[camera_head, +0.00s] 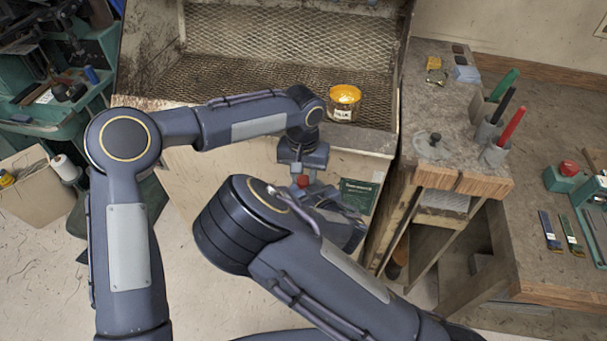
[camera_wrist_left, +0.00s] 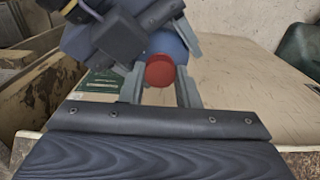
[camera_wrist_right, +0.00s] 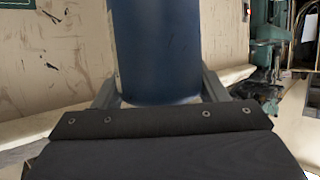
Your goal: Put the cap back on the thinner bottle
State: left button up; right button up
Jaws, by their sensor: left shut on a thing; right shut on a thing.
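A round red cap (camera_head: 303,181) is between the fingers of my left gripper (camera_head: 302,176), which is shut on it and points down. The cap also shows in the left wrist view (camera_wrist_left: 160,71). My right gripper (camera_wrist_right: 159,92) is shut on a dark blue bottle (camera_wrist_right: 157,45), which fills the middle of the right wrist view. In the left wrist view, a blue rounded surface, apparently the bottle (camera_wrist_left: 166,43), shows behind the cap, beside my right gripper. I cannot tell whether cap and bottle touch. My right arm hides most of the bottle in the head view.
A grey side counter (camera_head: 455,125) on the right holds a small knobbed lid (camera_head: 435,140) and several markers in holders. A cardboard box (camera_head: 35,205) stands on the floor at left.

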pick_arm(q)
jog(key=m, duration=0.4)
jog(key=shift+m, duration=0.3)
jog(key=m, duration=0.3)
jog(key=o, duration=1.1)
jog(key=shift+s, duration=0.1)
jog(key=shift+s+d, duration=0.1)
jog(key=shift+d, duration=0.05)
jog(key=shift+r, duration=2.35)
jog(key=shift+c, duration=0.4)
